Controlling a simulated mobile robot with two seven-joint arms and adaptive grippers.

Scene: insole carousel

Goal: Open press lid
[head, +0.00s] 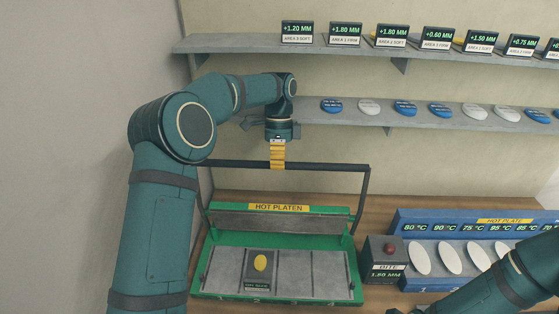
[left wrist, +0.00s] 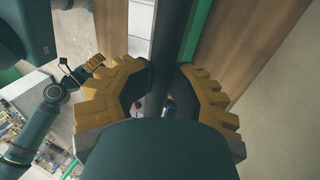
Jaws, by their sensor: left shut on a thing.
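The green press (head: 207,258) stands on the wooden table with its lid (head: 280,222), labelled HOT PLATEN, raised at the back. Its grey lower plates show, with a yellow oval on a dark block (head: 261,264) among them. A dark handle bar (head: 325,167) spans two side arms above the lid. My left gripper (head: 277,163) comes down from above and is shut on the bar near its middle. In the left wrist view the bar (left wrist: 172,35) runs between its yellow fingers. My right gripper (left wrist: 84,69) shows small at the left there; its opening is unclear.
A grey box with a red button (head: 388,250) stands right of the press. Beyond it is a blue hot plate rack (head: 403,222) with white ovals, partly behind my right arm. Two wall shelves (head: 225,42) (head: 345,114) hold labelled displays and discs.

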